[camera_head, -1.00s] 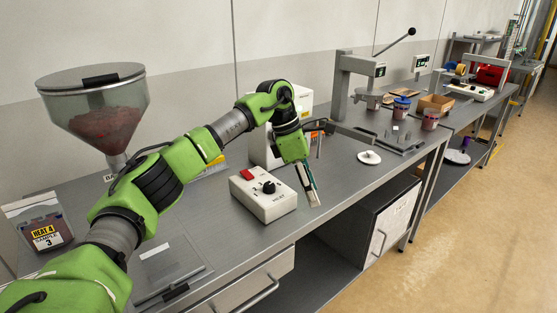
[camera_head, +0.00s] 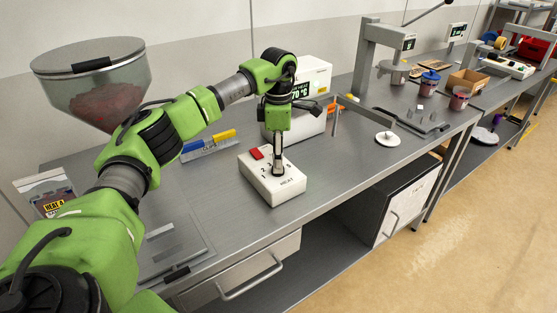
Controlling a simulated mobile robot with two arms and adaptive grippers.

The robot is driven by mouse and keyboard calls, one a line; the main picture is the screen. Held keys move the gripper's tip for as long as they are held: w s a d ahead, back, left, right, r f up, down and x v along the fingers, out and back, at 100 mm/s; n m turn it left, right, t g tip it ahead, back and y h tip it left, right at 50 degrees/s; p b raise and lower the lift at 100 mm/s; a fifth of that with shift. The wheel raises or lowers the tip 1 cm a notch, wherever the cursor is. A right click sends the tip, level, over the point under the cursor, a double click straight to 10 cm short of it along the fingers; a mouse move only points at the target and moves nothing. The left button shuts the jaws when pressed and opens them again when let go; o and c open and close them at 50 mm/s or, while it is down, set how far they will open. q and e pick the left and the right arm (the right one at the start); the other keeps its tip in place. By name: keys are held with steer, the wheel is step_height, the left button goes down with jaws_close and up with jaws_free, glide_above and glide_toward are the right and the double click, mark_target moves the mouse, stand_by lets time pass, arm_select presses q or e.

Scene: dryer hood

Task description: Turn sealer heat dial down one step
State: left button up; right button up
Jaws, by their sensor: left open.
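The heat control box (camera_head: 283,188) is white, labelled HEAT on its front, with a red switch (camera_head: 256,153) and a numbered dial scale on top. It stands on the steel bench near the front edge. My left gripper (camera_head: 277,172) points straight down over the dial's place, its fingers open and their tips at or just above the box top. The fingers hide most of the black dial, so its setting and any contact cannot be told. A white unit (camera_head: 316,75) behind my wrist shows HEAT and a partly hidden temperature reading ending in 70 °C. My right gripper is not in view.
A hopper (camera_head: 92,85) stands at the left, with a pouch marked HEAT 4 (camera_head: 48,195) below it. A press (camera_head: 370,60), a round white disc (camera_head: 388,138), cups and a cardboard box (camera_head: 467,82) stand to the right. The bench right of the control box is clear.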

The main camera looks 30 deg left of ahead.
arm_select(q)
steer(key=shift+s+f, duration=0.1)
steer(key=shift+f, duration=1.05)
steer(key=c, duration=1.1)
steer(key=shift+n, duration=0.4)
steer(key=shift+r+n+p, duration=0.1)
steer(key=shift+n+p, duration=0.5)
steer(key=shift+n, duration=0.6)
steer(key=shift+n+p, duration=0.45)
steer(key=shift+n, duration=1.85)
